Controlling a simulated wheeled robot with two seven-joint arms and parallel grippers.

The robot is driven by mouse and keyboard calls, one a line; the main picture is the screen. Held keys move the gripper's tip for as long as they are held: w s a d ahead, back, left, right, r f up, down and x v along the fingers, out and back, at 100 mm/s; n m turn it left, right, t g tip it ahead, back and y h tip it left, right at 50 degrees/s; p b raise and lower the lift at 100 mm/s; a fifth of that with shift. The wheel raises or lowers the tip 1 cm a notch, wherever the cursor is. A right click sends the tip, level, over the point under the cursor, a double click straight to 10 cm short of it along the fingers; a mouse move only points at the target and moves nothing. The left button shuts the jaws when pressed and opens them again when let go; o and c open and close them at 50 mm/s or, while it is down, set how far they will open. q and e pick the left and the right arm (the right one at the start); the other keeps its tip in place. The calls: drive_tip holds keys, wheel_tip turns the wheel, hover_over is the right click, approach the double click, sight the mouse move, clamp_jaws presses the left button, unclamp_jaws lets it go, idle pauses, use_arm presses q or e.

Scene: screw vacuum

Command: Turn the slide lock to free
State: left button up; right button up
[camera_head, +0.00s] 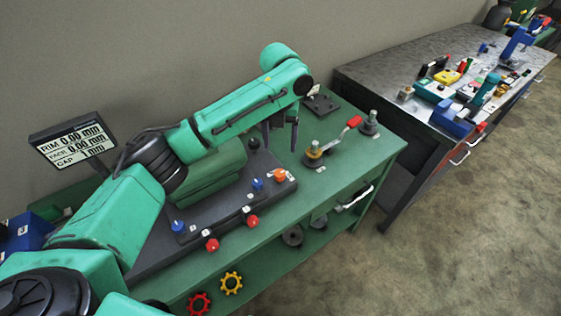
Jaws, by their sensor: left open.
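My left gripper (280,135) points down with its two dark fingers apart and nothing seen between them. It is over the far right end of a dark base plate (150,254) on the green bench. A green block (203,190) on the plate is partly hidden by my left arm. Around the plate are a black knob (254,143), blue knobs (257,184) and (177,226), red knobs (252,221) and (212,244), and an orange knob (280,175) at its right end. I cannot tell which of these is the slide lock, nor its setting. My right gripper is not in view.
A readout sign (72,143) stands at left. A metal-topped table (385,70) with several tools is beyond. Green bench top (345,165) near the right corner is bare.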

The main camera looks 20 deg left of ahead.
sight(280, 172)
use_arm(q)
drive_tip(key=s+f, duration=0.1)
drive_tip(key=f, duration=0.1)
drive_tip(key=s+f, duration=0.1)
drive_tip(key=shift+s+d+f+p, duration=0.1)
drive_tip(key=shift+d+f+p, duration=0.1)
drive_tip(key=shift+f+p, duration=0.2)
drive_tip(key=f, duration=0.1)
drive_tip(key=w+f, duration=0.1)
drive_tip(key=f, duration=0.3)
drive_tip(key=shift+w+a+p, duration=0.2)
drive_tip(key=shift+w+p, duration=0.05)
drive_tip(key=shift+p, duration=0.05)
drive_tip(key=shift+w+f, duration=0.25)
drive_tip(key=shift+f, duration=1)
drive_tip(key=shift+s, duration=0.15)
drive_tip(key=shift+s+d+r, duration=0.1)
drive_tip(key=shift+s, duration=0.05)
drive_tip(key=c, duration=0.9)
clamp_jaws()
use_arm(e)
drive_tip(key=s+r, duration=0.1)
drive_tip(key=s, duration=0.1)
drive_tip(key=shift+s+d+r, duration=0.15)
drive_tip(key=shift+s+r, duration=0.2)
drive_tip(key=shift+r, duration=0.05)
